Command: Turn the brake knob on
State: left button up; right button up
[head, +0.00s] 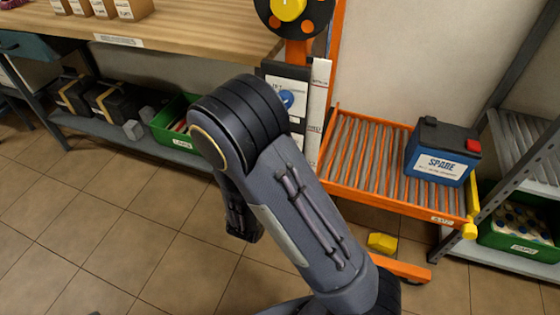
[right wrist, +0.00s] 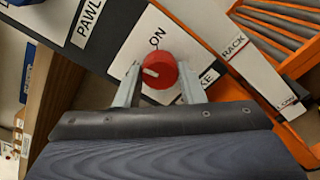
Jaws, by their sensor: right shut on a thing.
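The red brake knob (right wrist: 160,70) shows in the right wrist view on a white plate (right wrist: 138,40). "ON" is printed just above the knob, and a partly covered label ending in "KE" is at its lower right. The knob's white mark points left, not at "ON". My right gripper (right wrist: 159,82) has a finger on each side of the knob and is shut on it. In the head view my arm covers the lower part of the orange post's panel (head: 291,75), and I see neither the red knob nor the right gripper there. My left gripper is not in view.
The panel carries a blue knob (head: 286,98) below a yellow-centred black disc (head: 288,10). A roller rack (head: 352,150) at the right bears a blue "SPARE" battery (head: 441,152). A wooden bench (head: 190,30) stands at the left. Tiled floor is clear at lower left.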

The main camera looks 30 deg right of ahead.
jog(key=shift+f+m+b, duration=0.1)
jog(key=shift+m+b, duration=5.4)
jog(key=shift+b, duration=1.45)
jog(key=o, duration=1)
jog(key=p+v, duration=0.1)
jog(key=v, duration=0.7)
